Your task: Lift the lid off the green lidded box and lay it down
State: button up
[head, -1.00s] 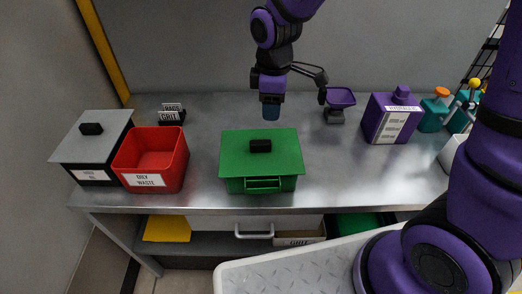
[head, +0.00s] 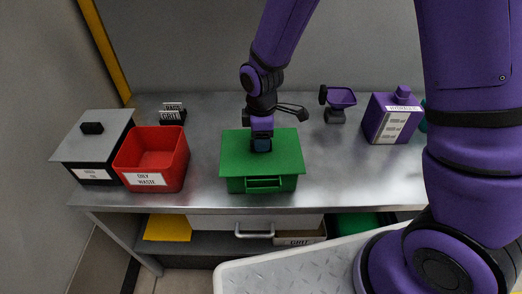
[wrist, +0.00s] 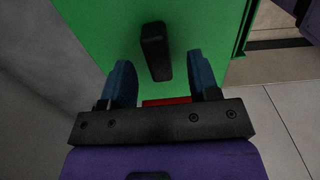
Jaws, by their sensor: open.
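The green lidded box (head: 262,184) stands on the metal bench with its flat green lid (head: 285,150) on top. The lid also fills much of the wrist view (wrist: 105,25). Its black bar handle (wrist: 156,52) shows there, just ahead of the fingertips and roughly between their lines. My gripper (head: 261,145) is over the middle of the lid and hides the handle in the head view. In the wrist view my gripper (wrist: 163,82) has its two blue fingers wide apart, with nothing held. I cannot tell the exact height of the fingertips above the lid.
A red oily-waste bin (head: 152,160) stands left of the box, beside a grey-lidded black box (head: 93,148). A purple scale-like item (head: 340,98) and a purple jug (head: 391,117) stand at the back right. The bench right of the green box (head: 345,165) is clear.

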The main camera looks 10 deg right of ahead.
jog(key=shift+w+f, duration=0.1)
jog(key=shift+f, duration=1.35)
jog(key=c, duration=1)
jog(key=shift+r, duration=0.2)
